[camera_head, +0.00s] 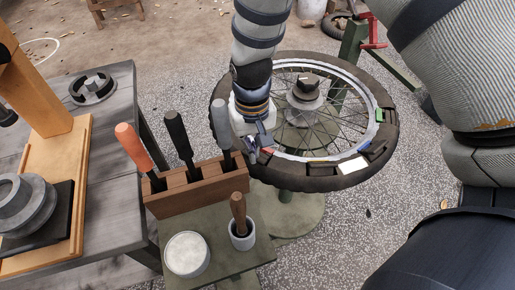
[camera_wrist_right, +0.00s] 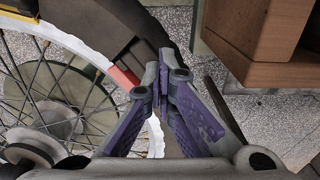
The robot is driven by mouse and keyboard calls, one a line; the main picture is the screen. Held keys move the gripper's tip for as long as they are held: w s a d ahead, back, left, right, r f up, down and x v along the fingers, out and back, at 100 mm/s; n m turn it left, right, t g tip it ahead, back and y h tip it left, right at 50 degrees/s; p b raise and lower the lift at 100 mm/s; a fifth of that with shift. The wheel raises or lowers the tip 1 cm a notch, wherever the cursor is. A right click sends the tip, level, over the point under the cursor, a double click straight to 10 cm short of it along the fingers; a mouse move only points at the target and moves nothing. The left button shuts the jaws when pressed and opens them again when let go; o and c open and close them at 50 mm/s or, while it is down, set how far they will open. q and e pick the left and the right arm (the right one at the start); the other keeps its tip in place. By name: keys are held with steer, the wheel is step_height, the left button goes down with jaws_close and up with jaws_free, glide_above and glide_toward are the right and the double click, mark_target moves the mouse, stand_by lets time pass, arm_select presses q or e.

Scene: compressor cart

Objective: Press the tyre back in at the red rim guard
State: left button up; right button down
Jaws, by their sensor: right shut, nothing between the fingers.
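The wheel lies flat on its stand in the head view, with a black tyre (camera_head: 219,104) around a pale rim (camera_head: 359,84) and spokes. The red rim guard (camera_head: 268,151) sits at the near-left rim, partly hidden by my right gripper (camera_head: 262,143). In the right wrist view the red rim guard (camera_wrist_right: 123,77) shows between the tyre (camera_wrist_right: 95,25) and the white rim. My right gripper (camera_wrist_right: 163,68) is shut and empty, its tips beside the guard and the tyre edge. I cannot tell if they touch the tyre. My left gripper is not in view.
A wooden block (camera_head: 200,193) with several tool handles stands close left of the wheel. A cup (camera_head: 242,236) with a brown handle and a pale tin (camera_head: 187,254) are in front. Green (camera_head: 379,115) and white (camera_head: 353,165) guards sit on the rim. A workbench (camera_head: 110,140) is at left.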

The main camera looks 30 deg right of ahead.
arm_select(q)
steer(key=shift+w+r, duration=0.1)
arm_select(e)
steer(key=shift+s+a+f, duration=0.15)
steer(key=shift+a+f, duration=0.15)
steer(key=shift+f, duration=0.45)
stand_by(0.6)
step_height(320, 180, up, 6)
steer(key=shift+f+p, duration=0.1)
steer(key=shift+p, duration=1)
steer(key=shift+r, duration=1.1)
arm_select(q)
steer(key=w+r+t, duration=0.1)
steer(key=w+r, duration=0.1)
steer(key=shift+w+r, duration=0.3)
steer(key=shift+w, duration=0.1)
